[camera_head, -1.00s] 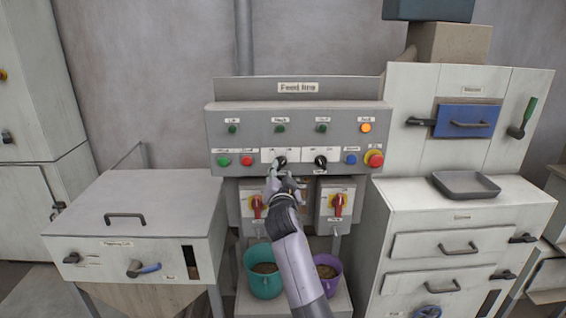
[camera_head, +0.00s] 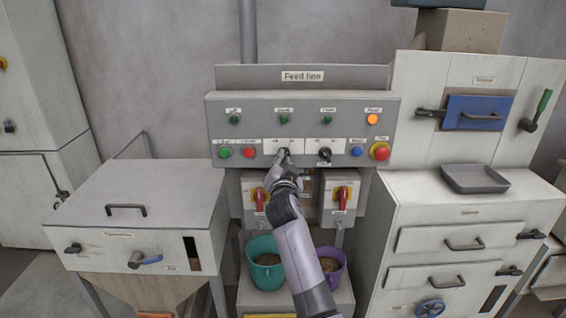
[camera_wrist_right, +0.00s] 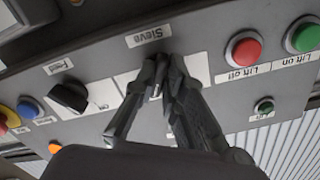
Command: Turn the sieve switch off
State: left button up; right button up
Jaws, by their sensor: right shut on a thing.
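The grey control panel (camera_head: 300,120) under the "Feed line" sign faces me. My right gripper (camera_head: 285,159) is at the left black selector position on its lower row. In the right wrist view, which shows the panel upside down, my right gripper (camera_wrist_right: 163,72) is shut at the white plate beside the "Sieve" label (camera_wrist_right: 149,37). The sieve switch is between the fingers and almost wholly hidden, so its angle cannot be told. My left gripper is not in view.
The black feed switch (camera_head: 324,153) is close on the right, the red lift button (camera_head: 248,153) on the left. A red emergency button (camera_head: 380,151) is farther right. Two red-handled switch boxes (camera_head: 343,194) and teal and purple buckets (camera_head: 265,274) are below.

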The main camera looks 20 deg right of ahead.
jog(key=shift+n, duration=0.4)
grip_shut()
jog(key=n, duration=1.1)
jog(key=shift+s+d+p, duration=0.1)
jog(key=shift+d+p, duration=0.2)
jog(key=shift+p, duration=0.1)
jog(key=o, duration=0.7)
grip_release()
jog(key=v, duration=1.2)
